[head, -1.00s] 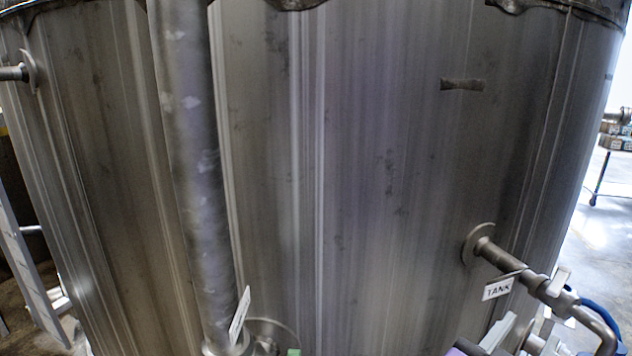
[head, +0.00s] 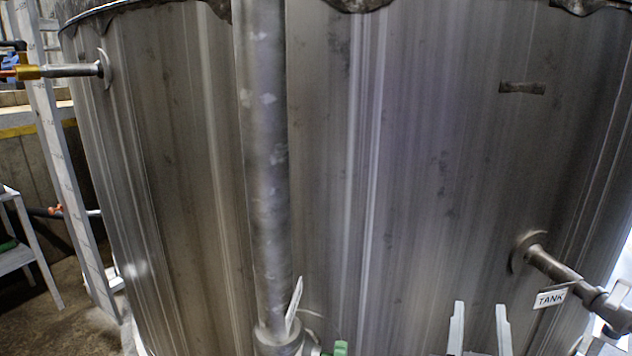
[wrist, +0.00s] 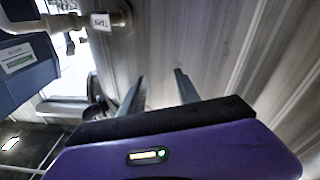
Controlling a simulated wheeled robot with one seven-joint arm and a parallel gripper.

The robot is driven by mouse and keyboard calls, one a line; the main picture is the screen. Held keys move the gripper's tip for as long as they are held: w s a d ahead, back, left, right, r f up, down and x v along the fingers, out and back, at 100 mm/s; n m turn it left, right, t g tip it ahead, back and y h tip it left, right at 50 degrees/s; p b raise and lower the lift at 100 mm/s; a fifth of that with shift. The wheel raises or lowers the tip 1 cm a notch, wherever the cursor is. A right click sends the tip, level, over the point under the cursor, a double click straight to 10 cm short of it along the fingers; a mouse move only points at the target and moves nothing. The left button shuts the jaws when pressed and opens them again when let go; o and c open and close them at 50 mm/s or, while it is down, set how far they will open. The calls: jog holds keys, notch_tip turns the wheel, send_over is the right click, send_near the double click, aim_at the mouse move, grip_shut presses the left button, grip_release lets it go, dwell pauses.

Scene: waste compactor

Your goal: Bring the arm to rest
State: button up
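My gripper (head: 480,312) shows at the bottom right of the head view as two pale upright fingers, spread apart with nothing between them. In the wrist view, my gripper (wrist: 160,78) also has its two grey fingers apart and empty, in front of the purple hand body. The fingertips point toward the streaked metal wall of a large tank (head: 400,190). I cannot tell the exact gap to the wall. Most of my arm is out of the head view.
A pipe with a valve and a TANK tag (head: 550,299) juts out right of my gripper. A thick vertical pipe (head: 265,180) runs down the tank. A ladder (head: 62,170) stands at left, beside open floor. A blue box (wrist: 25,65) is at the wrist view's left.

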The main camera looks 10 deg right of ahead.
jog(key=s+a+f+n+t+y, duration=0.3)
jog(key=s+a+f+n+y, duration=0.35)
jog(key=a+f+y, duration=0.3)
jog(key=s+f+m+g, duration=0.1)
jog(key=s+f, duration=0.3)
jog(key=s, duration=0.7)
jog(key=s+d+f+m+g+y, duration=0.1)
jog(key=s+f+g, duration=0.2)
jog(key=s, duration=0.9)
notch_tip(320, 180, down, 2)
jog(key=shift+s+d+f, duration=0.15)
jog(key=shift+d, duration=0.1)
jog(key=shift+y, duration=0.25)
dwell(4.1)
